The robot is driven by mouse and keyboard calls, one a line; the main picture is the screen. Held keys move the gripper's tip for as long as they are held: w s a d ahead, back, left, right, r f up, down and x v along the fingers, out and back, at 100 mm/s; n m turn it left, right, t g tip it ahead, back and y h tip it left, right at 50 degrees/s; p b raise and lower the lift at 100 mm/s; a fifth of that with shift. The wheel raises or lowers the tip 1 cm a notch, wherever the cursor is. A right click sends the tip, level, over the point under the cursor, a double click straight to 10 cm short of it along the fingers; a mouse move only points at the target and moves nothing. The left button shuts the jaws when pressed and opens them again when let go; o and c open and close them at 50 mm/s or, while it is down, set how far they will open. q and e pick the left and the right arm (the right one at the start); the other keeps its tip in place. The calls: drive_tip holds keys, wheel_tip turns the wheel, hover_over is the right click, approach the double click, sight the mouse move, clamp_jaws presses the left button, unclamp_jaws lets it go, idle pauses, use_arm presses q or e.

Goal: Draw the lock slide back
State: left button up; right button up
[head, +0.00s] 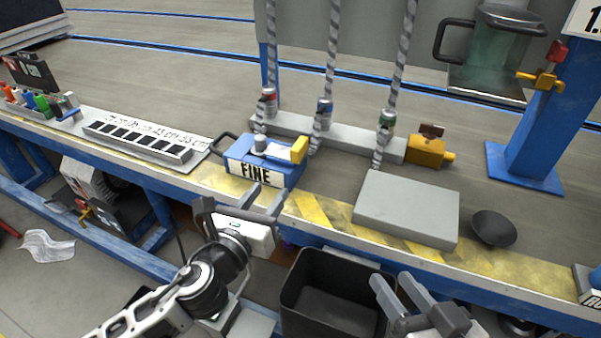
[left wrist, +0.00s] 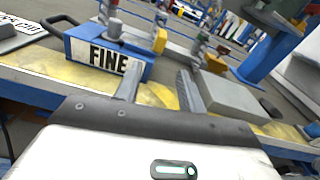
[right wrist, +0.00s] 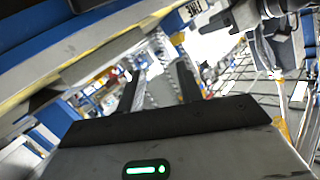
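The box also shows in the left wrist view (left wrist: 108,57). I cannot tell for sure which part is the lock slide. My left gripper (head: 266,202) is open and empty, just in front of and below the box, apart from it. My right gripper (head: 403,294) is open and empty, low in front of the bench beside the black bin.
A grey block (head: 407,208) and a dark bowl (head: 494,228) stand right of the box. A yellow fitting (head: 427,152) and several twisted hoses on a grey rail stand behind. A black bin (head: 333,300) is below the bench edge. A slotted strip (head: 137,140) lies left.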

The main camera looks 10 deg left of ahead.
sight(301, 147)
use_arm(q)
drive_tip(key=shift+m, duration=0.8)
drive_tip(key=w+d+b, duration=0.1)
drive_tip(key=w, duration=0.4)
drive_tip(key=w+d+b, duration=0.1)
drive_tip(key=w, duration=0.4)
drive_tip(key=w+d+b, duration=0.1)
drive_tip(key=w, duration=0.4)
drive_tip(key=shift+w+f+b, duration=0.1)
drive_tip(key=shift+w+b, duration=0.1)
drive_tip(key=shift+b, duration=0.2)
drive_tip(key=shift+w, duration=0.4)
clamp_jaws()
drive_tip(key=shift+s+d+p, duration=0.15)
drive_tip(key=shift+d+p, duration=0.1)
drive_tip(key=shift+d, duration=0.5)
drive_tip(key=shift+s+d+p, duration=0.15)
drive_tip(key=shift+d+p, duration=0.05)
drive_tip(key=shift+d, duration=0.5)
drive_tip(key=shift+s+d, duration=0.1)
drive_tip(key=shift+d, duration=0.2)
use_arm(e)
drive_tip(key=shift+w+a+r+m+t+y, duration=0.15)
drive_tip(key=shift+a+m+t+y, duration=0.15)
drive_tip(key=shift+a+m+y, duration=0.3)
